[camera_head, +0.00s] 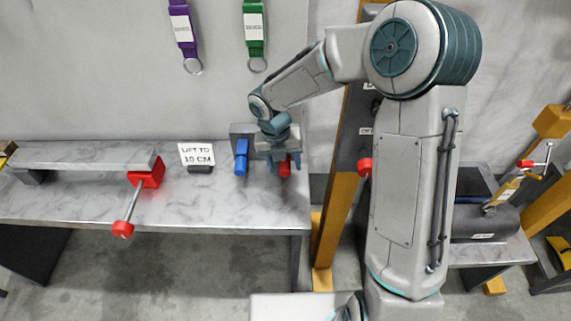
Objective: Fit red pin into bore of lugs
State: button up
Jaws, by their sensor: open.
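My gripper (283,163) points down at the right end of the grey marbled bench, with its fingers apart. A small red piece (286,168), possibly the red pin, shows at the fingers; I cannot tell whether they touch it. Just left of my gripper, a blue upright piece (241,157) stands in front of a grey block (240,130). These may be the lugs, but no bore can be made out. My gripper and wrist hide part of the block and of the red piece.
A red clamp (146,173) with a protruding handle grips a raised slab at left. A yellow post (341,207) rises right of the bench. Purple (182,25) and green (253,28) straps hang on the wall.

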grip_shut()
jog(key=shift+s, duration=0.7)
dwell(0.3)
jog(key=shift+s+a+f+p, duration=0.15)
jog(key=shift+s+p, duration=0.1)
jog(key=shift+s, duration=1.5)
jog(key=shift+s+f+p, duration=0.2)
jog(key=shift+s+p, duration=0.05)
jog(key=shift+s, duration=1.55)
jog(key=shift+s+a+f+p, duration=0.15)
jog(key=shift+s+p, duration=0.1)
jog(key=shift+s, duration=1.5)
jog(key=shift+d, duration=0.1)
